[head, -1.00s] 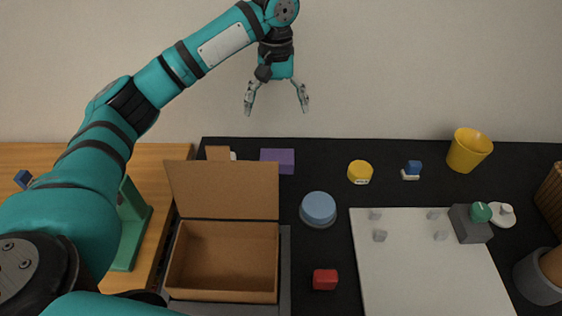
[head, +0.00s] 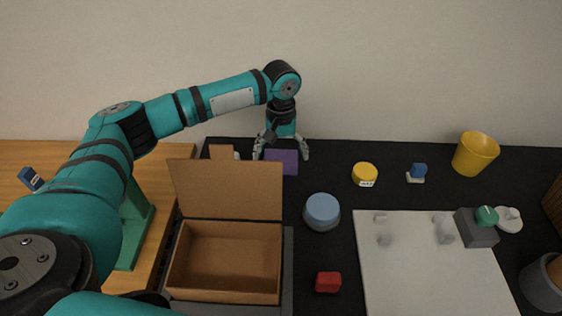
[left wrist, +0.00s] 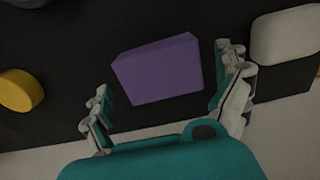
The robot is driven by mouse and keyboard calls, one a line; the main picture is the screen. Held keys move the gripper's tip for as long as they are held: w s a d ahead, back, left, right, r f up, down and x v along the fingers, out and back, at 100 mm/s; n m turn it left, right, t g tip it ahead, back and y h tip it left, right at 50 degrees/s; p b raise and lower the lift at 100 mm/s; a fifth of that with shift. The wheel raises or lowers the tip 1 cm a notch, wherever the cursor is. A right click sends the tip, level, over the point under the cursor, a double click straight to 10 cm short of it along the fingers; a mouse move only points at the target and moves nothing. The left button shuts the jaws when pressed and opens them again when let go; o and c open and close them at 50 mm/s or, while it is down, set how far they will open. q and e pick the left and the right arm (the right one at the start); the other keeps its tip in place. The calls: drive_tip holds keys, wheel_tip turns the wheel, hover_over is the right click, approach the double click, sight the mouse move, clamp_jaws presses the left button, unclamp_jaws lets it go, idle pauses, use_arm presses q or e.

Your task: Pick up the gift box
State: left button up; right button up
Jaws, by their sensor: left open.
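The gift box looks to be the purple box (head: 284,161) at the back of the black table, behind the open cardboard box. It also shows in the left wrist view (left wrist: 158,70), between and just beyond the fingertips. My left gripper (head: 281,156) points down over it with its fingers spread on either side. In the left wrist view the left gripper (left wrist: 168,100) is open and empty, with a gap between its fingers and the purple box. My right gripper is not in view.
An open cardboard box (head: 225,255) stands in front, its lid raised. A blue-topped round container (head: 322,210), a yellow round container (head: 365,174) and a red block (head: 328,282) lie to the right. A white board (head: 420,275) and a yellow cup (head: 475,153) are farther right.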

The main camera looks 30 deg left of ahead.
use_arm(q)
wheel_tip(320, 180, down, 2)
drive_tip(key=shift+f, duration=0.25)
drive_tip(key=c, duration=1.1)
